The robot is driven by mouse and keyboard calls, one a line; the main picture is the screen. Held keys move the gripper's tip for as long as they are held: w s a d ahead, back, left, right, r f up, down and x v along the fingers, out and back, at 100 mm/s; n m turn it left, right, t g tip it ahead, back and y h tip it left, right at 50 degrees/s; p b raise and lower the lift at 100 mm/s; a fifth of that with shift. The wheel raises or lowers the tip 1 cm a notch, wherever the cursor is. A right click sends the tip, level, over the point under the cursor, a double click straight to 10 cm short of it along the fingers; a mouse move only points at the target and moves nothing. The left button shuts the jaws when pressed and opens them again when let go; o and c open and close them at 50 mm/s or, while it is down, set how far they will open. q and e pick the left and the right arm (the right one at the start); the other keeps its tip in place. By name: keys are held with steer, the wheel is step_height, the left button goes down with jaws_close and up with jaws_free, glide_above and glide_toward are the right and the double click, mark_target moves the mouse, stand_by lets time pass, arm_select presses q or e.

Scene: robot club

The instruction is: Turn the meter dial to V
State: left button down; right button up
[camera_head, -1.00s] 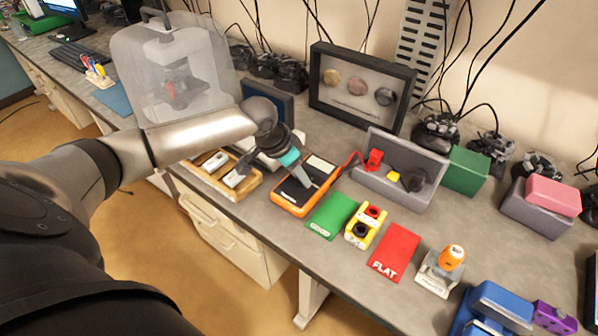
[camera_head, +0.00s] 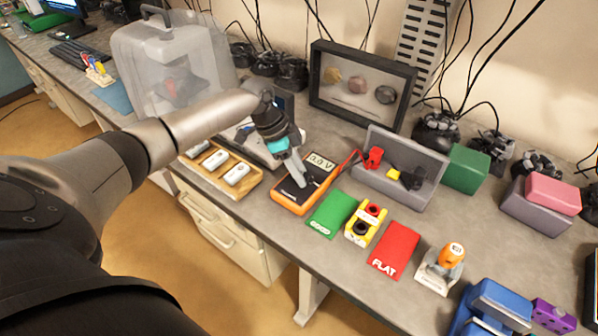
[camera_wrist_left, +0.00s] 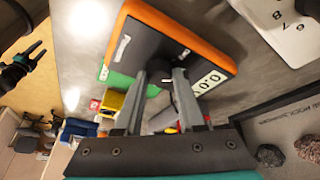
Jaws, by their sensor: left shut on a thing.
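The orange and black meter (camera_head: 308,201) lies on the bench below my left arm. Its display (camera_head: 321,163) is lit and appears to read 0.0 V. My left gripper (camera_head: 300,180) points down onto the black face of the meter. In the left wrist view the meter (camera_wrist_left: 207,41) is under the fingers. The left gripper (camera_wrist_left: 160,78) is shut on the dark dial (camera_wrist_left: 155,90), which is mostly hidden between the fingertips. The dial's pointing direction cannot be made out.
A green card (camera_head: 330,216), a yellow block with sockets (camera_head: 361,231) and a red FLAT card (camera_head: 393,251) lie right of the meter. A grey tray (camera_head: 420,195) holding red and black plugs stands behind. A wooden tray (camera_head: 247,189) lies to the left.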

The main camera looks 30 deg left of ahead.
stand_by(0.3)
arm_select(q)
steer(key=c, duration=0.5)
jaws_free()
steer(key=v, duration=1.5)
steer(key=shift+w+r+p, duration=0.1)
steer(key=shift+r+p, duration=0.05)
steer(key=shift+p, duration=0.2)
